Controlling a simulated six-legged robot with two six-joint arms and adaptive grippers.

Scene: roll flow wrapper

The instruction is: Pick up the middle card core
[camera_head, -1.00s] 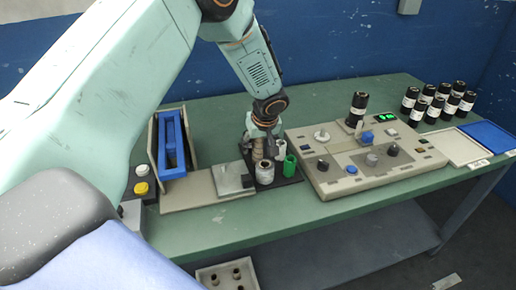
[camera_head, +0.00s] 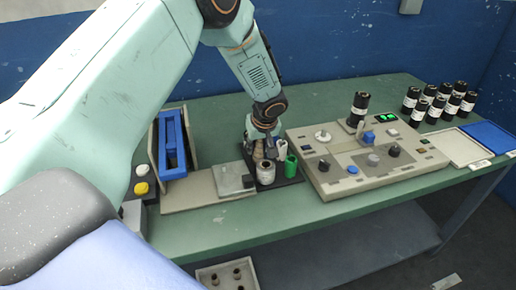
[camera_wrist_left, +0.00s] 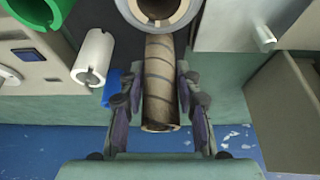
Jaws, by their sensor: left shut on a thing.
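My left gripper (camera_head: 262,143) is shut around a brown card core (camera_wrist_left: 160,85) with spiral seams. In the wrist view the left gripper (camera_wrist_left: 160,108) has one finger on each side of the core. The core also shows in the head view (camera_head: 258,153), partly hidden by the fingers. It stands among other rolls on a dark base. A larger white roll (camera_head: 265,173) is in front of it, a small white core (camera_head: 281,149) to its right, and a green core (camera_head: 290,166) further right. I cannot tell whether the card core is lifted. My right gripper is not in view.
A beige control console (camera_head: 340,180) stands to the right, with a black roll (camera_head: 358,108) on it. Several black rolls (camera_head: 438,105) stand at the far right. A blue holder (camera_head: 172,145) is at the left. The green table (camera_head: 315,105) is clear behind the console.

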